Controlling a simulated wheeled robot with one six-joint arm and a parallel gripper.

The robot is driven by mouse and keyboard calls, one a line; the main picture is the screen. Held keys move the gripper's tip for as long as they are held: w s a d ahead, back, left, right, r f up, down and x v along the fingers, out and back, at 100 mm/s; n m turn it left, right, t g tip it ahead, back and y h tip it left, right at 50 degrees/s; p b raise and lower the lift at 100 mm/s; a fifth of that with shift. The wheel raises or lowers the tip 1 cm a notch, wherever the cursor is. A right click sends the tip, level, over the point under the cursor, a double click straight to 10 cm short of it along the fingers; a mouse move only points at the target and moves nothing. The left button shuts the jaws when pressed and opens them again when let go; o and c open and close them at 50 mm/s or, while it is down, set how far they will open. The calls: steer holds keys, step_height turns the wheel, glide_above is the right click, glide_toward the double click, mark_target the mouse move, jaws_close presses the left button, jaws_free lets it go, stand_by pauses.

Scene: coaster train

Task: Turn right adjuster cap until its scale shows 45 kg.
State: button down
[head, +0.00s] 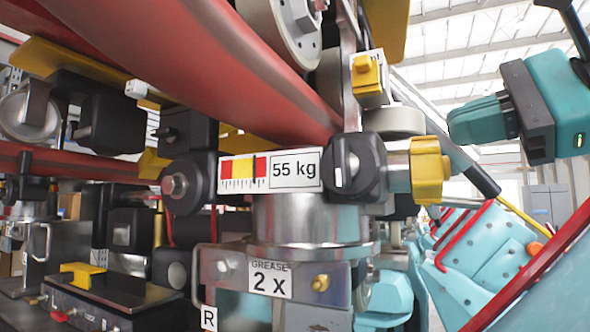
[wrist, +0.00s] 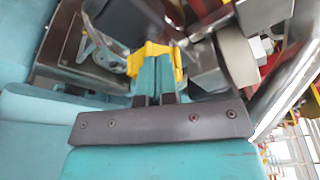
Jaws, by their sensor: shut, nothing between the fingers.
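The yellow lobed cap (head: 428,170) sits on the right end of a metal shaft, beside a black knob (head: 356,166) with a white mark. The scale plate (head: 270,171) left of the knob reads 55 kg and has red and yellow bands with a pointer. A tag "R" (head: 209,317) is below. My gripper (head: 458,122) is shut and empty, above and right of the yellow cap and apart from it. In the wrist view, my fingertips (wrist: 159,62) overlap the yellow cap (wrist: 140,62), partly hiding it.
A thick red tube (head: 220,70) crosses above the scale. A metal cylinder (head: 312,220) and "GREASE 2 X" plate (head: 270,278) are below. A yellow block (head: 366,74) and roller (head: 394,120) stand above the knob. Teal seats (head: 485,265) and red rails are at lower right.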

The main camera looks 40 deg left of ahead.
steer(key=shift+s+a, duration=0.15)
steer(key=shift+a, duration=0.55)
steer(key=shift+s+f, duration=0.1)
steer(key=shift+f, duration=0.15)
steer(key=shift+s+d+f, duration=0.1)
steer(key=shift+s+f, duration=0.15)
steer(key=shift+f, duration=0.2)
steer(key=shift+s+d+f, duration=0.1)
steer(key=shift+s+f, duration=0.15)
steer(key=shift+f, duration=0.2)
steer(key=shift+s, duration=0.1)
steer(key=d, duration=0.3)
steer(key=w+d, duration=0.1)
steer(key=d, duration=0.1)
steer(key=shift+d+r, duration=0.2)
steer(key=shift+d, duration=0.1)
stand_by(0.3)
